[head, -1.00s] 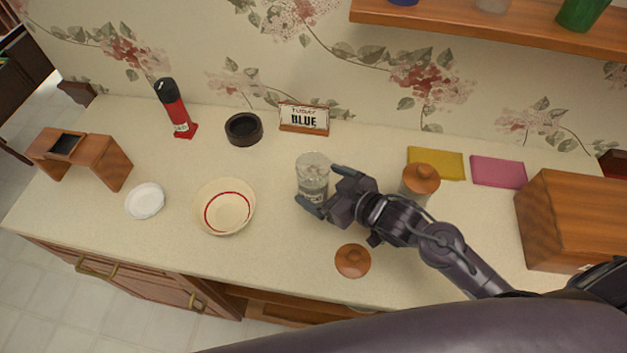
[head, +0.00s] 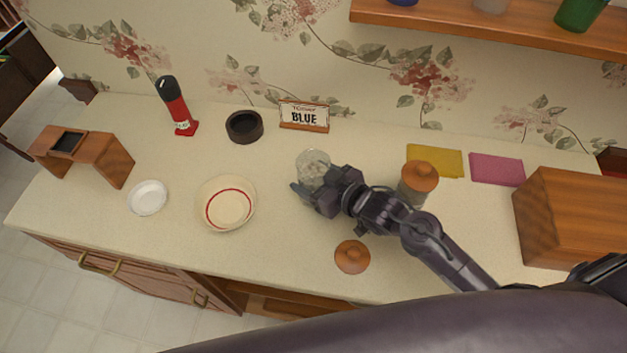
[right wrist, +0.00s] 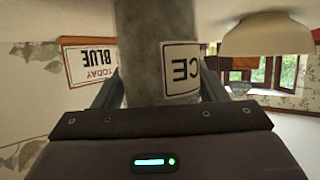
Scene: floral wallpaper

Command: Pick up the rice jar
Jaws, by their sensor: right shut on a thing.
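The rice jar (head: 312,164) is a clear glass jar with pale contents, standing on the counter in the middle of the head view. My right gripper (head: 312,190) is shut on it from the front right and hides its lower part. In the right wrist view the jar (right wrist: 150,50) fills the space between the fingers of the gripper (right wrist: 158,92), and its white label shows the letters "CE" upside down. A wooden lid (head: 352,257) lies on the counter in front. My left gripper is not in view.
A second jar with a wooden lid (head: 419,178) stands close to my right forearm. A cream bowl (head: 228,203) is left of the jar. A "BLUE" sign (head: 304,117) stands behind. A wooden box (head: 570,220) is at right, and a shelf (head: 480,28) overhangs the back.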

